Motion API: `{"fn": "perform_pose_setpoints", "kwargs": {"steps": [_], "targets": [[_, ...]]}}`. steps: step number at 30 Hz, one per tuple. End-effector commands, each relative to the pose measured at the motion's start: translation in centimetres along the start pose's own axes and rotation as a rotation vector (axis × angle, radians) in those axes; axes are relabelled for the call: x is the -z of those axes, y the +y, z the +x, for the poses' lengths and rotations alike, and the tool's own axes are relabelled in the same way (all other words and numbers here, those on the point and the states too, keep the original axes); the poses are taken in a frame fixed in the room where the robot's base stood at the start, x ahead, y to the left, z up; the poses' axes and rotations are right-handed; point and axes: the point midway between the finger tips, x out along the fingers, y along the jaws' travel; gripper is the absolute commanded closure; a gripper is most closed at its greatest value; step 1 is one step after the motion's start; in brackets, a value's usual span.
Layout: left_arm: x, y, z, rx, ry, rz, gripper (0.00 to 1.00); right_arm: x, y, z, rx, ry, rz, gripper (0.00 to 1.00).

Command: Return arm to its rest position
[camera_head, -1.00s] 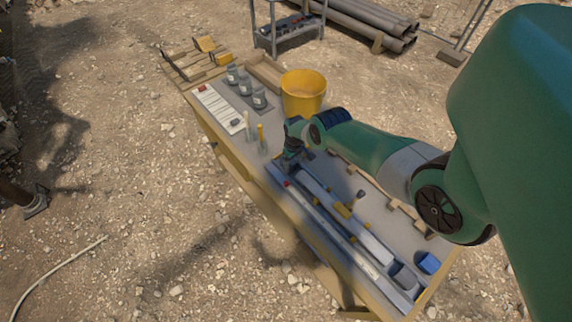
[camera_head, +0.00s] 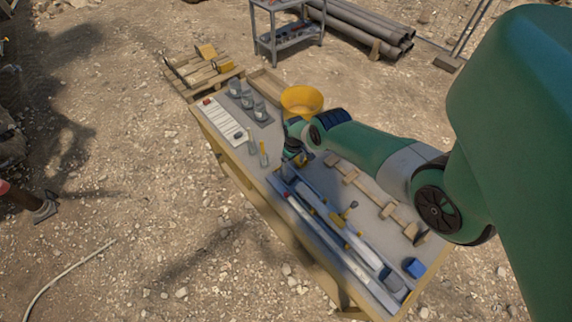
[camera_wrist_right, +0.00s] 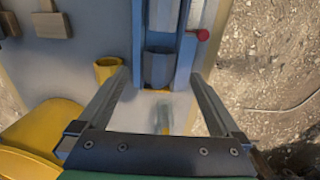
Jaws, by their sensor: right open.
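My right arm, green with a grey joint, reaches in from the right over the workbench (camera_head: 262,177). My left gripper is not in view.
Several grey jars (camera_head: 246,100), a white strip (camera_head: 222,122) and small upright bottles (camera_head: 263,154) stand on the bench's left part. Wooden blocks (camera_head: 375,193) line the back. A shelf cart (camera_head: 288,35) stands behind.

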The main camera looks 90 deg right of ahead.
Motion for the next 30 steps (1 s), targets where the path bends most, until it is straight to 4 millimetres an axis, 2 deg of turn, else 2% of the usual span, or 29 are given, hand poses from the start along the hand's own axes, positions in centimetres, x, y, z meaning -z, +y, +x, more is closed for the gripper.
{"fn": "perform_pose_setpoints", "kwargs": {"steps": [1, 4, 24, 26, 29, 30], "targets": [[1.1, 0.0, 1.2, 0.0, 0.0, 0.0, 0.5, 0.0, 0.0, -1.6, 0.0, -0.001, 0.0, 0.0], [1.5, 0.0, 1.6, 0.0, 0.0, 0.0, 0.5, 0.0, 0.0, -2.1, 0.0, -0.001, 0.0, 0.0], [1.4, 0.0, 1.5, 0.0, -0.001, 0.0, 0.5, 0.1, -0.3, -2.0, 0.0, -0.001, -0.007, 0.0], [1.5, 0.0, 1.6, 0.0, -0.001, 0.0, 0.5, 0.3, -1.4, -2.2, 0.001, -0.001, -0.034, 0.0], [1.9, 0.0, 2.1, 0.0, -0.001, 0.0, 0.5, 0.9, -6.0, -2.6, 0.002, -0.005, -0.139, 0.0], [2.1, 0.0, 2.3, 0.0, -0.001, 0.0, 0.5, 1.9, -8.6, -3.2, -0.001, 0.016, -0.199, 0.0]]}}
